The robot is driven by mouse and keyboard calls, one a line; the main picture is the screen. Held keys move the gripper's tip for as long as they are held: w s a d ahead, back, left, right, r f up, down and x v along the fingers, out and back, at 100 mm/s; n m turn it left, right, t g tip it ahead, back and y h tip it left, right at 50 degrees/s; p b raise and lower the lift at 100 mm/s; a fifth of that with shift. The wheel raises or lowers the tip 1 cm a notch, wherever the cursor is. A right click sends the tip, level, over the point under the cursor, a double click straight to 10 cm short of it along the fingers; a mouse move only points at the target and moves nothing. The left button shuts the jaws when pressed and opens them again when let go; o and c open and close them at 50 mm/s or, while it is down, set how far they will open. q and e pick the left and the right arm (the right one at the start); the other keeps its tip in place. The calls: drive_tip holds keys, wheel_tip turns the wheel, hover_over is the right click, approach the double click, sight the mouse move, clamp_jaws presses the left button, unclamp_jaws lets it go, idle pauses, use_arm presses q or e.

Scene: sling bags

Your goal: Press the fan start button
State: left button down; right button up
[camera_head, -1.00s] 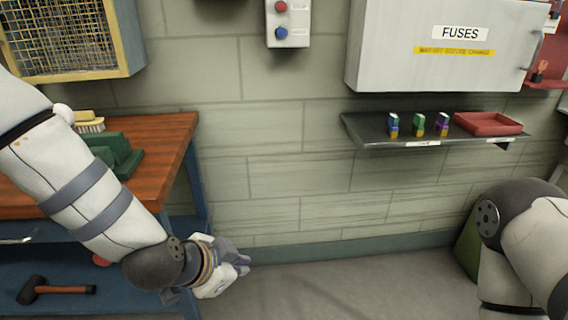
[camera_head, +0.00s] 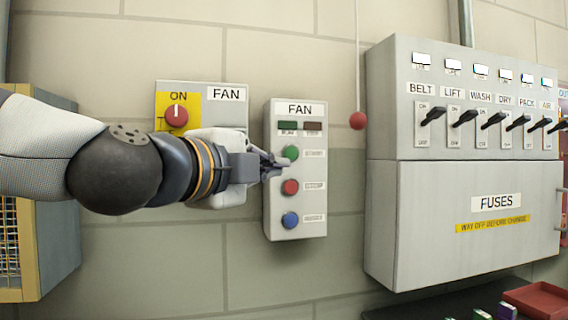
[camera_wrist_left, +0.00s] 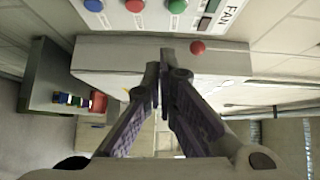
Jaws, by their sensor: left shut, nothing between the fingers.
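The grey FAN control box (camera_head: 300,224) hangs on the wall with a green button (camera_head: 290,152) at the top, a red button (camera_head: 290,187) below it and a blue button (camera_head: 290,219) lowest. Their small labels are too blurred to read. My left gripper (camera_head: 280,166) is shut and empty, its tips just beside and slightly below the green button; I cannot tell whether they touch the box. In the left wrist view the shut fingers (camera_wrist_left: 167,65) point toward the panel, and the green button (camera_wrist_left: 177,6) shows near the top edge. My right gripper is out of view.
Left of the box, partly behind my arm, is another FAN panel with a red ON knob (camera_head: 176,115). A red ball (camera_head: 357,120) hangs on a cord to the right. The grey fuse cabinet (camera_head: 466,220) with several levers juts out further right.

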use_arm(q)
drive_tip(key=r, duration=0.2)
drive_tip(key=b, duration=0.1)
approach(293, 156)
drive_tip(key=w+d, duration=0.4)
drive_tip(key=shift+w+d+f, duration=0.3)
drive_tip(key=shift+d+f, duration=0.05)
drive_tip(key=shift+d, duration=0.05)
drive_tip(key=shift+w+a+r, duration=0.1)
drive_tip(key=shift+w, duration=0.05)
drive_tip(key=shift+r, duration=0.1)
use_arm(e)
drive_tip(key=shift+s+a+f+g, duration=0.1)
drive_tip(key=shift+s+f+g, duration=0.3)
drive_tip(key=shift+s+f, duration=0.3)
